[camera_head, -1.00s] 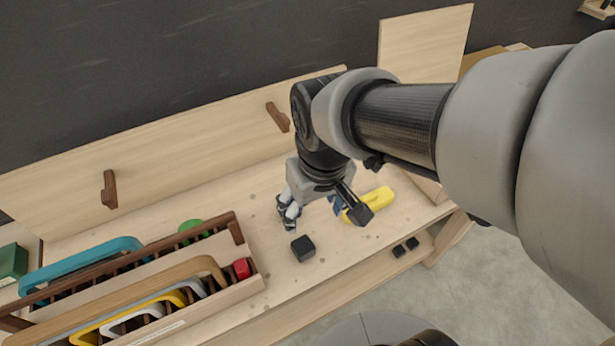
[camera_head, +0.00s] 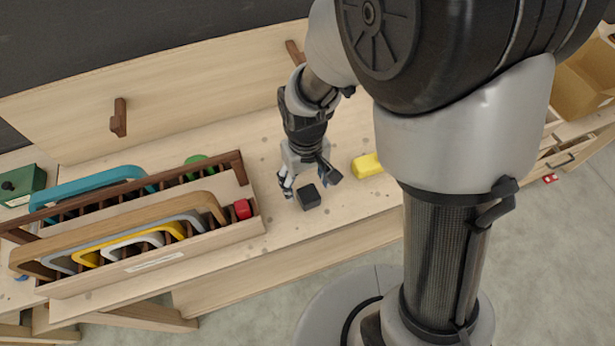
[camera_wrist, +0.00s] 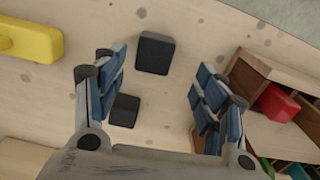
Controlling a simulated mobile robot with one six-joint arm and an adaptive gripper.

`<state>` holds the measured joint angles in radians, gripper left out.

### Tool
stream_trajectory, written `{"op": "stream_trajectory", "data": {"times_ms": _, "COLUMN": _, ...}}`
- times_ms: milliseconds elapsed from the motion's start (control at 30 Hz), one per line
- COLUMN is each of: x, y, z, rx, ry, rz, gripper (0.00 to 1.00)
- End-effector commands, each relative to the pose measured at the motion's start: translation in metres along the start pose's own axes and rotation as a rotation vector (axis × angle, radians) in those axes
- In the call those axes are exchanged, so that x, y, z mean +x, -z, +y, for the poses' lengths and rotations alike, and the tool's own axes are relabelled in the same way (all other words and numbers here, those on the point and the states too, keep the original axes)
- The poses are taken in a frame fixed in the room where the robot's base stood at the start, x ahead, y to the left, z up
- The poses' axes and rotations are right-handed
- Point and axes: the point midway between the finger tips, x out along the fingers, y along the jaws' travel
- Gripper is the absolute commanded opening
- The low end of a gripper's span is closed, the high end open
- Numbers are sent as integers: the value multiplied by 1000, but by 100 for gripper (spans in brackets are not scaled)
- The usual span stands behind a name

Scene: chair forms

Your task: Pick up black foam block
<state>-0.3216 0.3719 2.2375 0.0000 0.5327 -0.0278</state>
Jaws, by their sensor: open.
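A black block (camera_head: 309,196) sits on the light wooden bench top, near its front edge. In the wrist view a black block (camera_wrist: 154,52) lies just beyond the fingertips, toward the top. A second dark, block-like shape (camera_wrist: 124,110) lies lower, near the left finger. I cannot make out this second one in the head view, where my gripper may hide it. I cannot tell which is foam. My gripper (camera_head: 288,187) points down beside the black block, apart from it. In the wrist view my gripper (camera_wrist: 162,75) is open, with nothing held between its fingers.
A yellow block (camera_head: 367,165) lies to the right on the bench. A wooden rack (camera_head: 160,262) with coloured curved forms and a red block (camera_head: 242,209) stands to the left. A back board with pegs (camera_head: 118,118) borders the bench.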

Motion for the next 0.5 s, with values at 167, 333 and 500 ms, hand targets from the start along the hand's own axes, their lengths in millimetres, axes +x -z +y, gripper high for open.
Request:
{"op": "stream_trajectory", "data": {"times_ms": 167, "x": 19, "y": 0, "z": 0, "rx": 0, "ry": 0, "rz": 0, "gripper": 65}}
{"op": "stream_trajectory", "data": {"times_ms": 333, "x": 27, "y": 0, "z": 2, "rx": 1, "ry": 0, "rz": -1, "gripper": 65}}
{"op": "stream_trajectory", "data": {"times_ms": 500, "x": 52, "y": 1, "z": 7, "rx": 1, "ry": 0, "rz": -2, "gripper": 65}}
